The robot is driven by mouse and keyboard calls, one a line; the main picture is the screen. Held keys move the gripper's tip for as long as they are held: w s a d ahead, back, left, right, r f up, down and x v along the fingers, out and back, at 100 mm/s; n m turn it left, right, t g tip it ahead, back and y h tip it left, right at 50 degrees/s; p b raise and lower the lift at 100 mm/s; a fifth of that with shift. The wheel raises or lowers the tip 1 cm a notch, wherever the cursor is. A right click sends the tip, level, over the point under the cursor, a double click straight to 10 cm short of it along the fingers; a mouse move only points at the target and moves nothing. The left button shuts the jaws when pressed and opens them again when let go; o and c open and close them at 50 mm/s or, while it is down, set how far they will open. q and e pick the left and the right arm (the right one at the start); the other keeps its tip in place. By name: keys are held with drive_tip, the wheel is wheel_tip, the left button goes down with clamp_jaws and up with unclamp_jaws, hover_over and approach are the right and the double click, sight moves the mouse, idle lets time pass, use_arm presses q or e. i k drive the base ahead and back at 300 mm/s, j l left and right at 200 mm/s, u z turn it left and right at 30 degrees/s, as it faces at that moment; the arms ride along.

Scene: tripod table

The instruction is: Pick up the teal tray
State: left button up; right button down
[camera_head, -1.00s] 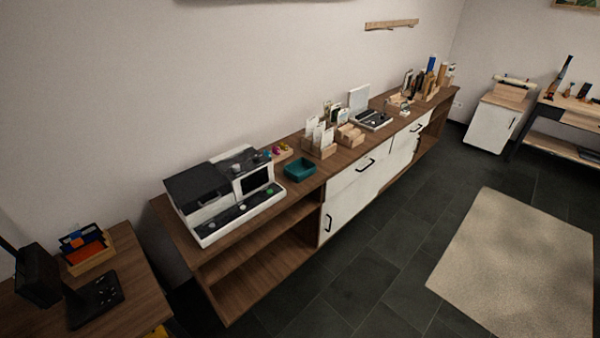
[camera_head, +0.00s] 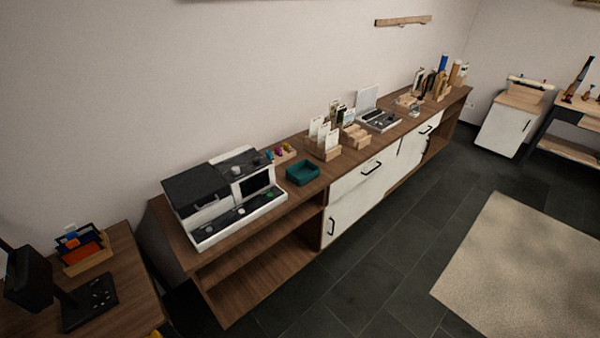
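The teal tray (camera_head: 303,174) is a small open rectangular box. It sits on the wooden top of the long sideboard (camera_head: 240,220), just right of a white and black machine (camera_head: 222,196). It looks empty, though its inside is small and dark. Neither of my grippers is in view.
A small wooden holder with colourful items (camera_head: 282,153) stands behind the tray. Card holders (camera_head: 326,140) stand to its right. A wooden desk (camera_head: 122,285) with a black device (camera_head: 88,302) is at the lower left. Dark floor (camera_head: 390,270) and a beige rug (camera_head: 525,265) lie in front.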

sight(304, 171)
drive_tip(key=i+l+u, duration=0.45)
drive_tip(key=i+l, duration=0.15)
drive_tip(key=l, duration=0.15)
drive_tip(key=i+l+u, duration=0.25)
drive_tip(key=l, duration=0.15)
